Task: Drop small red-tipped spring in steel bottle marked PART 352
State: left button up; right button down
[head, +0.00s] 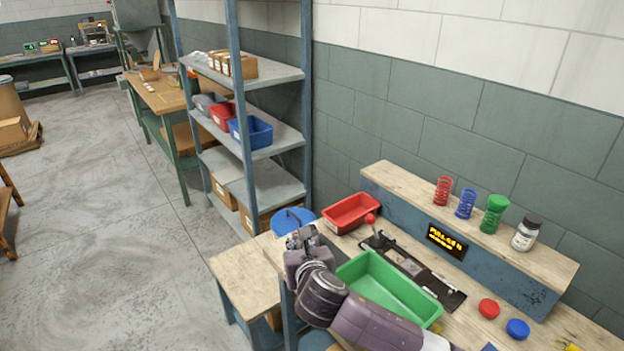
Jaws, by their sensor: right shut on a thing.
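My right gripper (301,238) is at the left end of the workbench, with its arm coming in from the lower right. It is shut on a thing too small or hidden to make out. No small red-tipped spring can be told apart. A pale grey bottle (522,236) with a dark cap stands upright on the raised wooden ledge at the right. It has a label, but I cannot read it or tell whether the bottle is steel. My gripper is far to its left. My left gripper is not in view.
A red bin (350,212), a green tray (392,287) and a black device with a red knob (370,218) crowd the bench. A blue disc (293,219) lies behind my gripper.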

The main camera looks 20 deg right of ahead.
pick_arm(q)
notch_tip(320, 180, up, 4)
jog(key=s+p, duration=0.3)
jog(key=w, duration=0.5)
pick_arm(e)
jog(key=w+d+r, duration=0.4)
jog(key=w+d, duration=0.3)
jog(key=w, duration=0.5)
pick_arm(q)
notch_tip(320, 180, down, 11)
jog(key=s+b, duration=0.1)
jog(key=b, duration=1)
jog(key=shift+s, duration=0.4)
pick_arm(e)
notch_tip(320, 180, down, 9)
jog(key=shift+s+f, duration=0.2)
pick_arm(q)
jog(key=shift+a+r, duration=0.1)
pick_arm(e)
jog(key=shift+d, duration=0.1)
jog(key=c, duration=1.8)
grip_release()
